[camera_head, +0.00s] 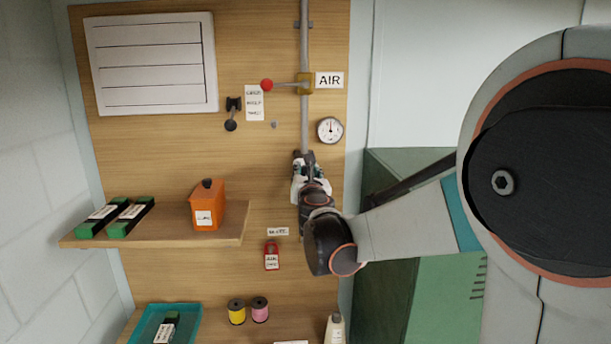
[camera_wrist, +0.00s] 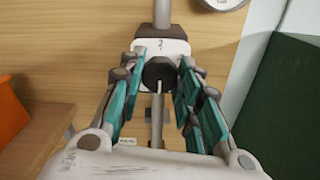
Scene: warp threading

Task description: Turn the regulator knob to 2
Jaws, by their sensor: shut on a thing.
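The regulator knob (camera_wrist: 159,71) is dark and round and sits on the vertical pipe in the wrist view. A white plate (camera_wrist: 175,47) behind it carries a mark that looks like a 2, above the knob. A thin pale line shows at the knob's lower edge; I cannot tell for sure whether it is the pointer. My gripper (camera_wrist: 162,66) is shut on the knob, with a teal finger on each side of it. In the head view my gripper (camera_head: 309,165) is at the pipe below the gauge, and it hides the knob.
The pipe (camera_head: 304,55) bears a red-ended lever (camera_head: 267,85) near the AIR sign (camera_head: 329,80). A round gauge (camera_head: 330,130) is right of the pipe. A shelf (camera_head: 160,238) with an orange container (camera_head: 206,206) is at left. A green cabinet (camera_head: 385,300) stands at right.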

